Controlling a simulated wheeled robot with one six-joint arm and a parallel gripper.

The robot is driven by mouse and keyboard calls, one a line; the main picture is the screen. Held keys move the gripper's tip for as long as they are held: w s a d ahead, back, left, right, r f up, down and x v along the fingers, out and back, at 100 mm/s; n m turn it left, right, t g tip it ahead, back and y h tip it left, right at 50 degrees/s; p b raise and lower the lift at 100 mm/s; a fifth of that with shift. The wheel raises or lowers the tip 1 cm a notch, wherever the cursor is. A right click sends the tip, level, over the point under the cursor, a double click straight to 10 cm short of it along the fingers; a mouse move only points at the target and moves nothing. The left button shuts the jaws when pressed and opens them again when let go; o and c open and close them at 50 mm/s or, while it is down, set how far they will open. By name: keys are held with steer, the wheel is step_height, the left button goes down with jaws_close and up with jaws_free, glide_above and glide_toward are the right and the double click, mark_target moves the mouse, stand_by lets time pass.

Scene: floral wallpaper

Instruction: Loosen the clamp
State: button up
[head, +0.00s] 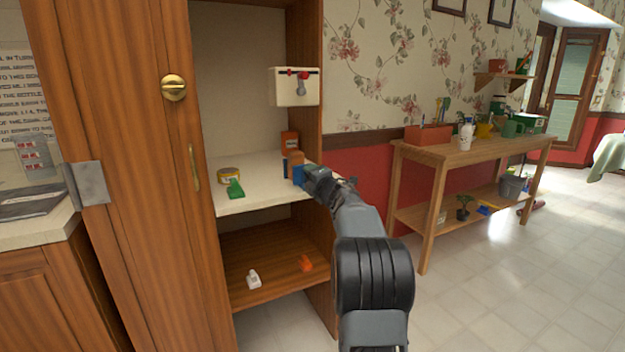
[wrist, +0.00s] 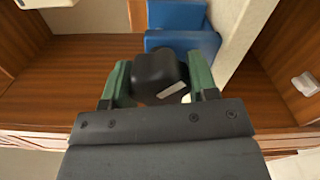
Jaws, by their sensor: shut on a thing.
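The blue clamp (head: 298,175) is at the right front edge of the white cabinet shelf, just beyond my gripper (head: 316,184). In the wrist view, the clamp's blue body (wrist: 182,42) shows at the top centre. A rounded black knob (wrist: 155,70) is in front of the body, between the green fingers of my gripper (wrist: 160,85). The gripper is shut on this knob, which looks like the clamp's handle. The fingers hide the knob's sides, and any screw behind it is hidden. The head view shows my gripper only small, beside the clamp.
The white shelf (head: 255,202) also holds a round yellow tin (head: 230,174), a green object (head: 235,188) and an orange box (head: 289,141). A white box (head: 293,88) is above. The lower shelf (head: 266,263) has small objects. A wooden table (head: 462,148) stands right.

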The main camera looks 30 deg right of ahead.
steer(key=o, duration=0.9)
steer(key=s, duration=0.4)
steer(key=s+a, duration=0.1)
steer(key=s, duration=0.4)
steer(key=s+a, duration=0.1)
steer(key=s, duration=0.3)
steer(key=shift+s, duration=0.35)
